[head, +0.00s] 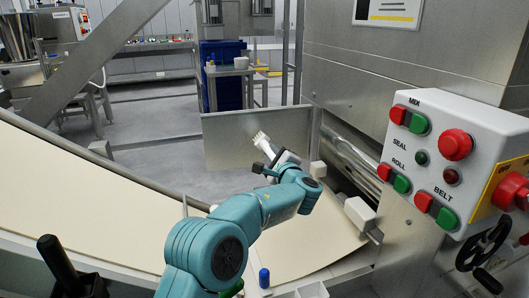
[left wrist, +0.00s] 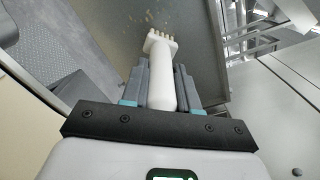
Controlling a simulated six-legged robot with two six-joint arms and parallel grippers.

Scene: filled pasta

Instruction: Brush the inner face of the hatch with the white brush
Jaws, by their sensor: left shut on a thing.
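The white brush (head: 262,139) is held in my left gripper (head: 280,158), its bristle end pointing up and away. In the left wrist view the brush (left wrist: 160,82) lies lengthwise between the two grey fingers (left wrist: 162,88), which are shut on its handle. The hatch (head: 225,138) is a grey metal panel standing open behind the brush. In the left wrist view, the hatch face (left wrist: 200,28) carries small tan specks close to the bristles. I cannot tell whether the bristles touch it. My right gripper is not in view.
A cream belt (head: 95,205) runs below my arm. A steel roller (head: 350,158) and white blocks (head: 359,212) stand right of the hatch. A control box (head: 455,160) with red and green buttons is at the right. A blue-capped item (head: 264,278) stands at the front.

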